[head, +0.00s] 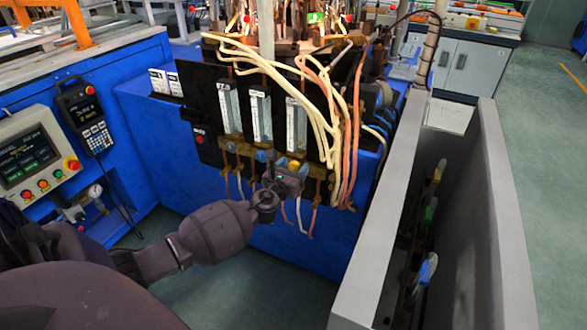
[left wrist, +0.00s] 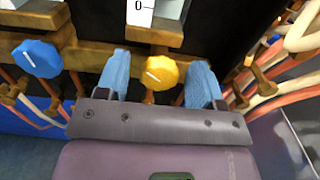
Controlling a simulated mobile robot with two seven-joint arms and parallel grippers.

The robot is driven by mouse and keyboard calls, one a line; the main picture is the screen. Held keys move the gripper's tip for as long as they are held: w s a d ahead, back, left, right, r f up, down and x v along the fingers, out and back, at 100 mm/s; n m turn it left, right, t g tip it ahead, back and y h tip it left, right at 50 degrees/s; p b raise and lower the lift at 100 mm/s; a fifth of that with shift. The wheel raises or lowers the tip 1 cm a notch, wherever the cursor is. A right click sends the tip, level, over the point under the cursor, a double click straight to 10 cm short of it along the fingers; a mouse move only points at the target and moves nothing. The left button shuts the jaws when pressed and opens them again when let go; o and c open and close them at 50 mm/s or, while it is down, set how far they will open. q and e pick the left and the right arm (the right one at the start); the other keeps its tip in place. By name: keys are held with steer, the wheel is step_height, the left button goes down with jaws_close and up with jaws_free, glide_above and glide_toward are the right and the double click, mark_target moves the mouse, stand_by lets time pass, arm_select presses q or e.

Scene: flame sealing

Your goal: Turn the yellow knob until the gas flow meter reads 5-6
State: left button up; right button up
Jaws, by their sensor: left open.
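The yellow knob (left wrist: 160,73) is a faceted round knob with a white pointer line, on a brass fitting below a flow meter. In the left wrist view my left gripper (left wrist: 158,80) is open, with one blue finger on each side of the knob and visible gaps between. In the head view the yellow knob (head: 294,164) shows just above my left gripper (head: 285,170). The flow meter (head: 296,124) above it is a clear vertical tube with a scale. Its reading is too small to tell; the left wrist view shows only the scale's 0 end (left wrist: 140,10). My right gripper is out of view.
A blue knob (left wrist: 37,58) sits left of the yellow one. Two more flow meters (head: 261,117) (head: 229,107) stand to the left. Cream and orange hoses (left wrist: 290,75) hang close on the right. A grey-walled bin (head: 488,180) stands further right. A control panel (head: 32,152) is at left.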

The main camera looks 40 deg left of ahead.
arm_select(q)
steer(key=c, duration=0.9)
steer(key=shift+f, duration=0.1)
